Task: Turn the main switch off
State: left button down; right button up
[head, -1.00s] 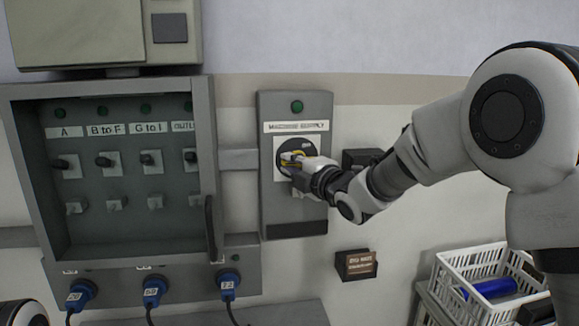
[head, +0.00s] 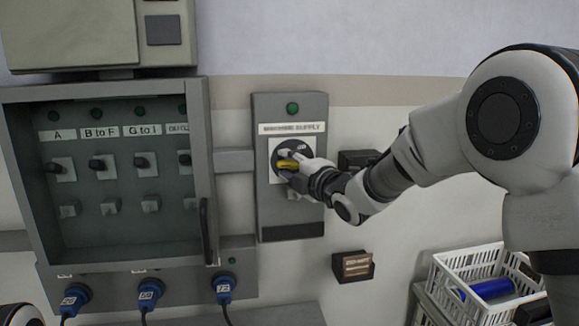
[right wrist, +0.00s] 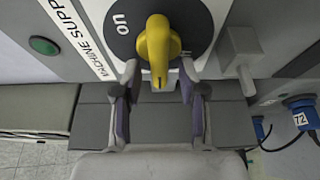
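The main switch (head: 287,163) is a yellow handle on a dark round dial with a white plate, on the grey machine supply box (head: 262,215). In the head view the handle lies roughly level. In the right wrist view the yellow handle (right wrist: 158,48) points down the picture, and "ON" shows on the dial beside it. My right gripper (right wrist: 159,85) is open, one finger on each side of the handle's end, with gaps showing. In the head view my right gripper (head: 297,168) partly covers the dial. My left gripper is out of view.
A green lamp (head: 292,108) sits above the switch. A grey panel (head: 107,240) with several small switches and blue plugs is on the left. A dark box (head: 358,160) and a small sign (head: 352,266) are right of the supply box. A white crate (head: 447,280) stands lower right.

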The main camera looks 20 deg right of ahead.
jog(key=v, duration=1.2)
notch_tip(320, 180, down, 26)
jog(key=m+g+h, duration=0.1)
jog(key=g, duration=0.4)
jog(key=s+f+m+g, duration=0.1)
jog(key=s+f, duration=0.1)
jog(key=f, duration=0.2)
jog(key=s+f+g+h, duration=0.1)
jog(key=s+f, duration=0.2)
jog(key=f, duration=0.2)
jog(key=s+f+m+g, duration=0.1)
jog(key=s+f, duration=0.1)
jog(key=f, duration=0.3)
jog(key=shift+s+a+m+g, duration=0.25)
jog(key=shift+a+m+g, duration=0.05)
jog(key=shift+a+g, duration=0.1)
jog(key=s+d+f+m+g+h, duration=0.1)
jog(key=s+f+m+g, duration=0.1)
jog(key=s+f+m, duration=0.3)
jog(key=s+d+f+m+g+h, duration=0.1)
jog(key=s+f+m+g, duration=0.2)
jog(key=s, duration=1)
jog(key=s+d+f+m+g+h, duration=0.1)
jog(key=s+f+m+g, duration=0.2)
jog(key=s+f+m, duration=0.5)
jog(key=s+m, duration=0.1)
jog(key=m, duration=0.1)
jog(key=shift+d+f+m+h, duration=0.15)
jog(key=shift+d+m+h, duration=0.15)
jog(key=shift+d+m, duration=0.1)
